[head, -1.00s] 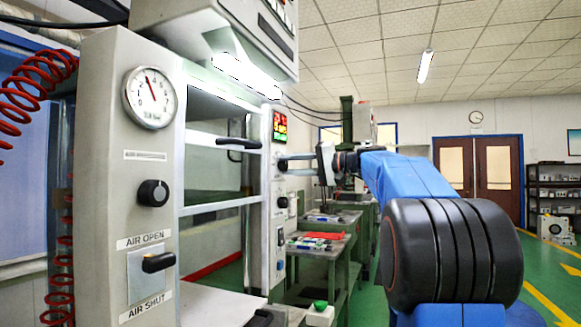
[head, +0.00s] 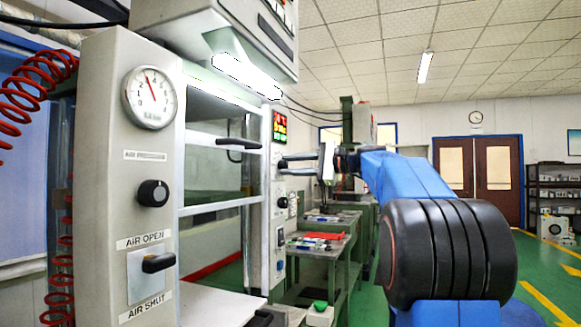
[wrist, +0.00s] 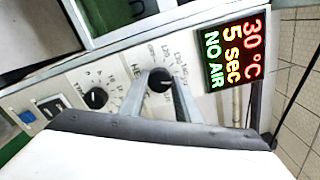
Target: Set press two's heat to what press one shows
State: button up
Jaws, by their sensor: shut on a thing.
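My gripper (wrist: 161,92) is shut on the heat knob (wrist: 159,80), a black dial on the press's panel with printed numbers around it and lettering partly hidden by a finger. In the head view my gripper (head: 284,163) reaches the panel on the press's right post from the right. The lit display (wrist: 233,52) beside the knob reads 30 °C, 5 sec and NO AIR; it also shows small in the head view (head: 279,127). I cannot tell from a label which press this is. The knob's pointer is hard to read.
The press's left post carries a pressure gauge (head: 150,97), a black knob (head: 153,193) and an air lever (head: 158,262). Green benches (head: 325,245) stand behind.

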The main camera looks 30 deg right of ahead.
jog(key=shift+f+m, duration=0.1)
jog(key=shift+m, duration=1)
jog(key=o, duration=1)
jog(key=shift+o, duration=0.2)
jog(key=shift+s+d, duration=0.1)
jog(key=v, duration=1.7)
jog(key=shift+d, duration=0.15)
jog(key=shift+f, duration=0.1)
